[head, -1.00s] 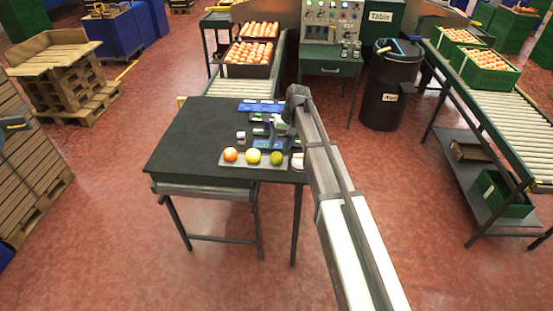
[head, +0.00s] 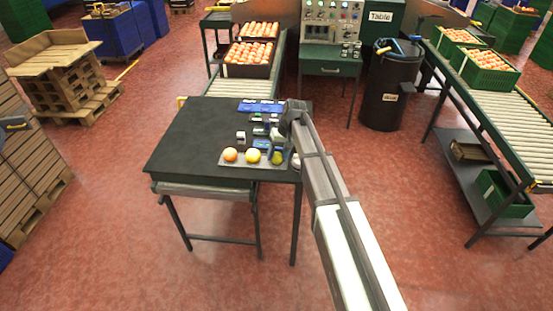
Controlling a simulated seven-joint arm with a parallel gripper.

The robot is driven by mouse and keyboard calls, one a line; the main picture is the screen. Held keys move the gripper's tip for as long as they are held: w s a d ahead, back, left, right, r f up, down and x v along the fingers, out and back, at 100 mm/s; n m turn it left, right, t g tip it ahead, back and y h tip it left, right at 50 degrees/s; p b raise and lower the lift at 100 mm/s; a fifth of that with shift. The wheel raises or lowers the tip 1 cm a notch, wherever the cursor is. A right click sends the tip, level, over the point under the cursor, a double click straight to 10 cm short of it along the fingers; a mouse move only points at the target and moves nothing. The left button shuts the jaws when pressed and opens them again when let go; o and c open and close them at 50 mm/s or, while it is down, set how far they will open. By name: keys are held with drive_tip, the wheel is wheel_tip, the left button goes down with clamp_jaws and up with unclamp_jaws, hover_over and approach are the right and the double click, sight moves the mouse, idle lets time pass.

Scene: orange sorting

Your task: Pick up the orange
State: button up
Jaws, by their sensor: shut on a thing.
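Three round fruits are in a row at the front of the black table (head: 190,140) in the head view. The orange and yellow ones rest on a flat grey tray (head: 242,165). My gripper (head: 279,152) is at the green fruit, shut on it, and covers its upper part. Whether the green fruit touches the tray is too small to tell. The orange fruit is apart from my gripper.
A small white item (head: 241,138) and blue trays (head: 261,106) lie behind the fruits. A round white item (head: 296,160) is right of the green fruit, partly behind my arm. The table's left half is clear. Crates of oranges (head: 249,53) stand behind.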

sight(278, 153)
drive_tip(key=shift+c, duration=0.5)
drive_tip(key=shift+r, duration=0.1)
wheel_tip(278, 153, up, 9)
drive_tip(key=shift+f, duration=0.1)
drive_tip(key=shift+w+d+r, duration=0.1)
drive_tip(key=shift+d+r, duration=0.15)
drive_tip(key=shift+r, duration=0.05)
drive_tip(key=w+d, duration=0.2)
drive_tip(key=w, duration=0.7)
drive_tip(key=w+d, duration=0.3)
drive_tip(key=w, duration=0.6)
drive_tip(key=shift+w+d+f, duration=0.15)
drive_tip(key=shift+w+d, duration=0.2)
drive_tip(key=shift+w, duration=0.05)
drive_tip(key=shift+f, duration=0.1)
